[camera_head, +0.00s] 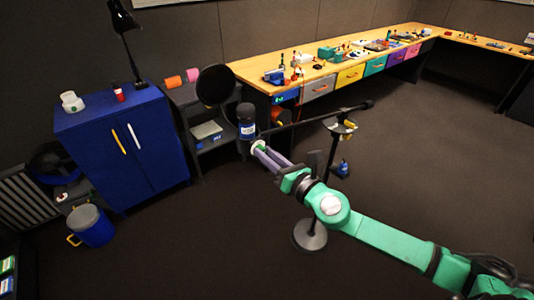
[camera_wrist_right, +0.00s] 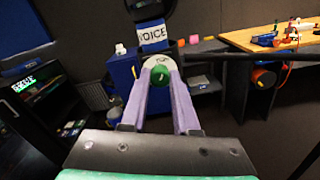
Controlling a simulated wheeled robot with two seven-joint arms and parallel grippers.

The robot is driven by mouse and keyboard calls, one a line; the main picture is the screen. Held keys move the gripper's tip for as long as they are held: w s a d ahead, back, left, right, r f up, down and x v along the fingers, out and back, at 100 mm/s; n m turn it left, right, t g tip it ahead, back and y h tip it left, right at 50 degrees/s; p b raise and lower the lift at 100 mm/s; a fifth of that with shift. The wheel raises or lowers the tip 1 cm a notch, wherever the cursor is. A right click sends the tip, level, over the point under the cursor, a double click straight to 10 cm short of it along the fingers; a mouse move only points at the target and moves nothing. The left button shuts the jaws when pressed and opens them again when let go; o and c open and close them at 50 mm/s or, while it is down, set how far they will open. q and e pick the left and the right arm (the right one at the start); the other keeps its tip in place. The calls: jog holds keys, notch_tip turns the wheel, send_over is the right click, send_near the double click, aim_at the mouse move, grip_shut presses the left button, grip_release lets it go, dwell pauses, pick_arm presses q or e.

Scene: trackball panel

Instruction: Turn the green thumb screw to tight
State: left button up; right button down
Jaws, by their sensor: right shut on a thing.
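The green thumb screw (camera_wrist_right: 160,74) shows between the tips of the two purple fingers in the right wrist view. A pale round disc (camera_wrist_right: 161,62) lies behind it. My right gripper (camera_wrist_right: 160,78) is shut on the screw. In the head view my right gripper (camera_head: 260,149) reaches up to the joint just below the microphone (camera_head: 246,118), and its fingers hide the screw there. A pale rim (camera_head: 255,143) shows at the fingertips. The screw's tightness cannot be read. My left gripper is not in view.
The microphone stand has a dark boom (camera_head: 310,120), a round pop filter (camera_head: 215,84) and a round base (camera_head: 310,235). A blue cabinet (camera_head: 95,140) stands at left, with a blue bucket (camera_head: 92,228) before it. A wooden workbench (camera_head: 330,67) runs along the back. Open floor surrounds the stand.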

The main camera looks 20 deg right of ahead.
jog(key=shift+f, duration=0.1)
dwell(0.4)
jog(key=c, duration=0.7)
grip_release()
jog(key=shift+o, duration=0.2)
